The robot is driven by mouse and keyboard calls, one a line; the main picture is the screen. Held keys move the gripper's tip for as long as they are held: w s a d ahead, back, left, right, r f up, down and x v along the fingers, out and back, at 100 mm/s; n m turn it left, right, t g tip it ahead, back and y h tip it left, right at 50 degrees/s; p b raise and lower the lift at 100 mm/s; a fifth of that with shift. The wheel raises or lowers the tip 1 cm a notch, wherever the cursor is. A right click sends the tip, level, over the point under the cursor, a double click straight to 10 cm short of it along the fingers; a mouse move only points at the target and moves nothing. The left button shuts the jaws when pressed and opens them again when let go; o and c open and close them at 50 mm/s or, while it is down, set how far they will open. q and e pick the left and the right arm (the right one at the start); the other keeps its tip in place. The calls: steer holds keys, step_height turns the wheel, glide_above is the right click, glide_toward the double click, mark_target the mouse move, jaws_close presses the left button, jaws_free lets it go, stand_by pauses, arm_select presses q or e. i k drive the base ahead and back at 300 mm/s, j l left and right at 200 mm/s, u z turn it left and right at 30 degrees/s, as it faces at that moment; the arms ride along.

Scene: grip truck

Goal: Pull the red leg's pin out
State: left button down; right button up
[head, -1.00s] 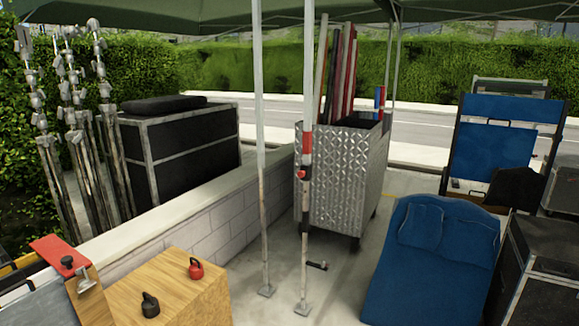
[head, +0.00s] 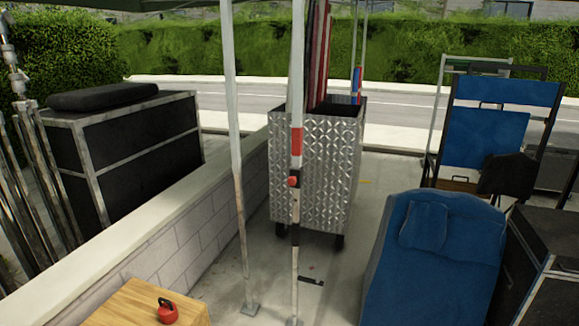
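The leg with the red band (head: 297,142) is a thin pale canopy pole standing upright near the middle of the head view. A small red knob, which looks like its pin (head: 294,179), sits on the leg just below the band. Below the knob the leg has a white part and dark bands, and it ends in a foot plate at the bottom edge. A second, plain leg (head: 240,200) stands just left of it, with its foot plate on the ground. Neither of my grippers shows in the head view.
A silver diamond-plate cart (head: 315,185) holding poles stands behind the legs. A low block wall (head: 170,240) runs along the left. A red kettlebell-shaped object (head: 168,312) sits on a wooden box (head: 125,305). A blue padded seat (head: 435,260) stands right. Pavement between is mostly clear.

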mark_target(291, 181)
steer(key=i+j+z, duration=0.2)
steer(key=i+j, duration=0.15)
steer(key=i, duration=0.2)
steer(key=i+j+z, duration=0.2)
steer(key=i+j, duration=0.25)
steer(key=i, duration=0.15)
